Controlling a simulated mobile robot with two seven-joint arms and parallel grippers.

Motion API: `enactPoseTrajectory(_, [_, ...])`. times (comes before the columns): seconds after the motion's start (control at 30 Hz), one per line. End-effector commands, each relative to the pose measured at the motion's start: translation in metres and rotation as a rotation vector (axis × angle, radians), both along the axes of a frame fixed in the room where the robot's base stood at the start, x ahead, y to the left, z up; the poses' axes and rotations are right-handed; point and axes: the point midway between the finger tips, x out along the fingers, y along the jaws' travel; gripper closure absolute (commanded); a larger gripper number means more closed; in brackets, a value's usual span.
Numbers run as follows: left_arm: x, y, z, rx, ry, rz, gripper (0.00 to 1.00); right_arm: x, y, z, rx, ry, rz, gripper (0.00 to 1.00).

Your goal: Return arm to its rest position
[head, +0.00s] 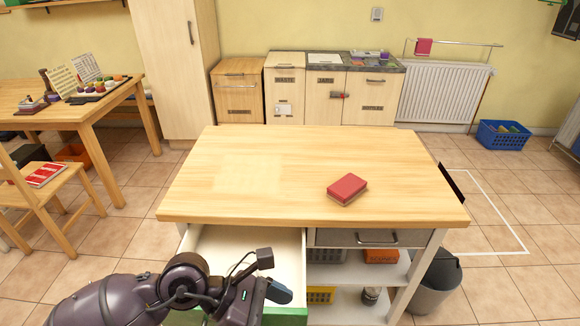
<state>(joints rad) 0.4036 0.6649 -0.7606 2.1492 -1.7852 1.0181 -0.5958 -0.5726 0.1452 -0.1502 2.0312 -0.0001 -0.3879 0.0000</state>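My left arm comes in from the lower left, and its gripper (268,290) is over the open drawer (232,243) at the front of the wooden table (240,165). The wrist hides its fingertips in part, so I cannot tell whether it is open or shut. The visible part of the drawer is pale and looks empty; its front is green at the bottom. My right gripper is not in view.
A closed drawer (370,237) and shelves with baskets are at the front right. A grey bin (436,285) stands beside the table.

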Motion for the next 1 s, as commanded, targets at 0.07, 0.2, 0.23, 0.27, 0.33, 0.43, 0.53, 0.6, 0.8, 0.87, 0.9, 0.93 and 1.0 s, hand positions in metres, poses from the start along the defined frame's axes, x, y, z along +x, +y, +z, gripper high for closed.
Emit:
enactPoseTrajectory(0.07, [-0.004, -0.014, 0.023, -0.176, 0.095, 0.094, 0.0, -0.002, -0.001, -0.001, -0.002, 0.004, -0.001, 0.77])
enactPoseTrajectory(0.2, [0.003, -0.022, 0.066, -0.468, 0.273, 0.276, 0.0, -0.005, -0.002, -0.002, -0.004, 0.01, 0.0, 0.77])
enactPoseTrajectory(0.23, [0.006, -0.021, 0.075, -0.529, 0.312, 0.318, 0.0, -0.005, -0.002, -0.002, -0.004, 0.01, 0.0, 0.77])
enactPoseTrajectory(0.27, [0.01, -0.019, 0.083, -0.588, 0.353, 0.36, 0.0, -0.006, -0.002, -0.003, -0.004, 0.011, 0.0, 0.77])
enactPoseTrajectory(0.33, [0.019, -0.012, 0.101, -0.724, 0.45, 0.462, 0.0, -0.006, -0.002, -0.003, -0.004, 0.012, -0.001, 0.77])
enactPoseTrajectory(0.43, [0.035, 0.006, 0.119, -0.91, 0.592, 0.614, 0.0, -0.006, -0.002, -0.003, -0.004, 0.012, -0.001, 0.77])
enactPoseTrajectory(0.53, [0.051, 0.032, 0.129, -1.087, 0.74, 0.774, 0.0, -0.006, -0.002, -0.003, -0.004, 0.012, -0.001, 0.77])
enactPoseTrajectory(0.6, [0.062, 0.053, 0.13, -1.205, 0.843, 0.891, 0.0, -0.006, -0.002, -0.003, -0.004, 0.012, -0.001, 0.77])
enactPoseTrajectory(0.8, [0.081, 0.122, 0.108, -1.512, 1.145, 1.246, 0.0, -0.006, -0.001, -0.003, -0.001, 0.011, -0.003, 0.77])
enactPoseTrajectory(0.87, [0.081, 0.143, 0.095, -1.594, 1.236, 1.358, 0.0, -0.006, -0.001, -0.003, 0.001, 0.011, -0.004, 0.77])
enactPoseTrajectory(0.9, [0.08, 0.157, 0.084, -1.646, 1.297, 1.435, 0.0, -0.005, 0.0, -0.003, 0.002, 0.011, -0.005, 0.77])
enactPoseTrajectory(0.93, [0.078, 0.166, 0.076, -1.683, 1.342, 1.493, 0.0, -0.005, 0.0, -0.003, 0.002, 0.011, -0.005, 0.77])
enactPoseTrajectory(1.0, [0.071, 0.188, 0.055, -1.766, 1.446, 1.633, 0.0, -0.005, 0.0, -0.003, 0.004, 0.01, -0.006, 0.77])
